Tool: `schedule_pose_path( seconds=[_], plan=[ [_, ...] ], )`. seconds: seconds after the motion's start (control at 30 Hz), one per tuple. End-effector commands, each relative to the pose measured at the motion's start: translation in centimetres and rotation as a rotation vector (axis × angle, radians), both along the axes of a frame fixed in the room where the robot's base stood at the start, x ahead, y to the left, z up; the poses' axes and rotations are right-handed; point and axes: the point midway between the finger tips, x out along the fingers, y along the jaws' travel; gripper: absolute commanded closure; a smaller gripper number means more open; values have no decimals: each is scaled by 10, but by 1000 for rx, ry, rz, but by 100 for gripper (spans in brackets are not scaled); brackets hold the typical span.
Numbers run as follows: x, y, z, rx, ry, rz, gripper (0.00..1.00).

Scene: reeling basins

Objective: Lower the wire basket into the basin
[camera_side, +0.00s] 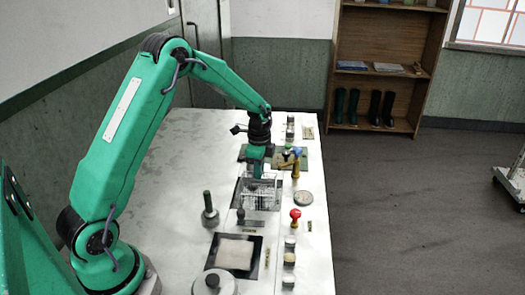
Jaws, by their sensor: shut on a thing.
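My green arm reaches over the white counter, and my gripper (259,176) points down near the counter's middle. It is shut on the wire basket (262,197), a small pale mesh box hanging directly below it. The basin (239,192) is a dark rectangular opening in the counter at and behind the basket, with its left edge showing. The basket overlaps the basin in this view. I cannot tell whether its bottom is above the rim or inside. The jaw tips are small and partly merge with the basket's top.
A red-knobbed valve (295,216), a yellow-brown tap (296,167) and a round dial (305,198) stand right of the basket. A dark green-handled post (209,206) stands at left. A second basin with a pale block (236,253) lies in front. The counter's left side is clear.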

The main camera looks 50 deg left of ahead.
Motion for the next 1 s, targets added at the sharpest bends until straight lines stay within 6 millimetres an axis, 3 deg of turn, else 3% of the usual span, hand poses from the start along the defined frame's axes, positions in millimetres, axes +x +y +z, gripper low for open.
schedule_pose_path(
  seconds=[0.5, 1.0],
  plan=[
    [0, 0, -31, 0, 0, 0, 100],
    [0, 0, -34, 0, 0, 0, 100]
  ],
)
